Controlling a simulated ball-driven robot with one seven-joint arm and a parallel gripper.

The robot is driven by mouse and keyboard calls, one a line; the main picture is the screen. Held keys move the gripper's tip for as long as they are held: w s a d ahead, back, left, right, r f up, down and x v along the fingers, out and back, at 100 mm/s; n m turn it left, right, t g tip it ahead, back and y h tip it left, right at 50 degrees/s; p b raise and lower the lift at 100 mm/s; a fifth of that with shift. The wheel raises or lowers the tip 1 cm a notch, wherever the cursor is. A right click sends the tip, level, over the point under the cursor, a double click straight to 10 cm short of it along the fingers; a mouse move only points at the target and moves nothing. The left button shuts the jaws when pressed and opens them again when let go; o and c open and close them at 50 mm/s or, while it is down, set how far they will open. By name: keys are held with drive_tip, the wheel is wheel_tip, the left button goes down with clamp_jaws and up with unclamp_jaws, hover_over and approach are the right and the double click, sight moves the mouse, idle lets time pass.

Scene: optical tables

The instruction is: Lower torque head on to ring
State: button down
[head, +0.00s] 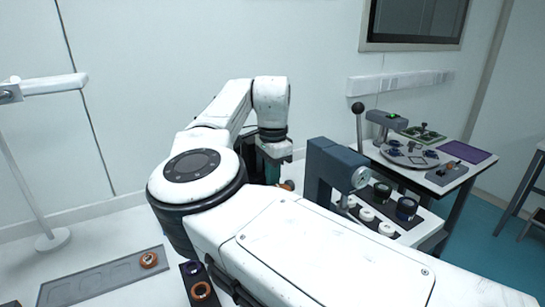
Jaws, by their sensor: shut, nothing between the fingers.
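A dark blue-grey stand with an overhanging arm and a round dial (318,165) stands right of centre; it looks like the torque head's stand. A small orange piece (288,185) shows beside the gripper, partly covered. I cannot tell which ring the task means.
White rings (366,214) and dark cylinders (405,208) sit right of the stand. A lever with a black knob (358,108) rises behind. A side table (450,190) holds a round plate. A grey tray (105,277) with an orange-brown ring (149,260) lies front left.

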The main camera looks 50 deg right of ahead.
drive_tip(key=shift+f, duration=0.95)
